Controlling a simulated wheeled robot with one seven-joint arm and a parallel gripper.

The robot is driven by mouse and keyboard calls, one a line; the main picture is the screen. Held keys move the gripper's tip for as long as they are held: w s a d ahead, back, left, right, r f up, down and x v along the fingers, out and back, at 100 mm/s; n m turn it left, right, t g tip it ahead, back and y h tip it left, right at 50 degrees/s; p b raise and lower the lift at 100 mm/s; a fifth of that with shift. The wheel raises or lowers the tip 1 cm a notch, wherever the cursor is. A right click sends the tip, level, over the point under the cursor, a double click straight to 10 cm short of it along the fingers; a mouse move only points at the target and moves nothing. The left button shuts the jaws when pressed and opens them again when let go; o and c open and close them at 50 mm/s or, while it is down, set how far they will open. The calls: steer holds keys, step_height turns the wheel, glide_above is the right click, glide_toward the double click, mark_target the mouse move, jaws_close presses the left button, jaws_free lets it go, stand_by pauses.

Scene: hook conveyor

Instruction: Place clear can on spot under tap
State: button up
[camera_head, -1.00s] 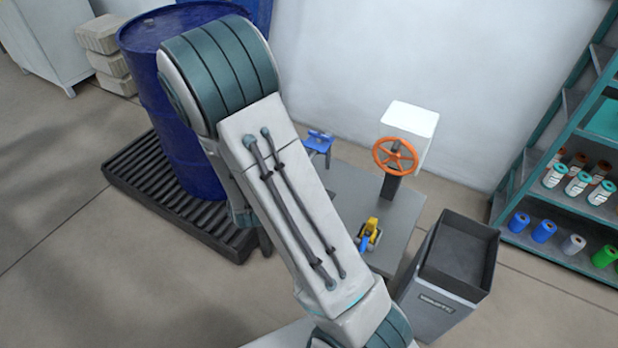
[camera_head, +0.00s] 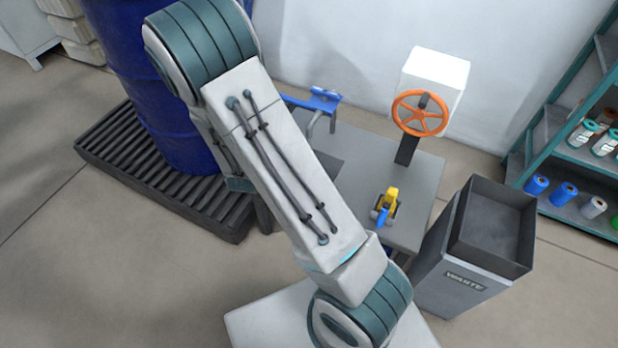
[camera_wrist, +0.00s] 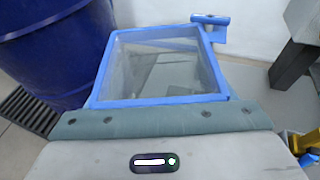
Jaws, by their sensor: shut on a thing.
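The clear can (camera_wrist: 165,68) is a see-through box with a blue rim. It fills the middle of the wrist view, directly in front of my gripper (camera_wrist: 163,120), which is shut on it. The fingertips themselves are not clearly seen. In the head view my arm hides both the gripper and the can. The blue tap (camera_head: 318,101) sticks out over the grey bench beside the blue drum. It also shows just beyond the can's upper right corner in the wrist view (camera_wrist: 210,20). The spot under the tap cannot be made out.
The blue drum (camera_head: 165,110) stands on a black slatted pallet (camera_head: 150,180) at left. The grey bench (camera_head: 415,190) bears an orange handwheel (camera_head: 420,113) and a small yellow and blue item (camera_head: 386,205). A grey waste bin (camera_head: 450,265) and a shelf (camera_head: 580,205) stand at right.

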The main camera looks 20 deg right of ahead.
step_height(320, 180, down, 21)
steer(key=s+d+m+g+h+b, duration=0.2)
steer(key=m+g+h+b, duration=0.15)
steer(key=b, duration=1.25)
steer(key=r+b+x, duration=0.1)
steer(key=b+x, duration=0.1)
steer(key=x, duration=1.6)
steer(key=shift+d+r+b, duration=0.25)
steer(key=shift+b, duration=0.15)
steer(key=shift+m, duration=0.25)
steer(key=shift+f, duration=0.3)
steer(key=o, duration=1.1)
steer(key=shift+o, duration=0.2)
steer(key=shift+r, duration=0.1)
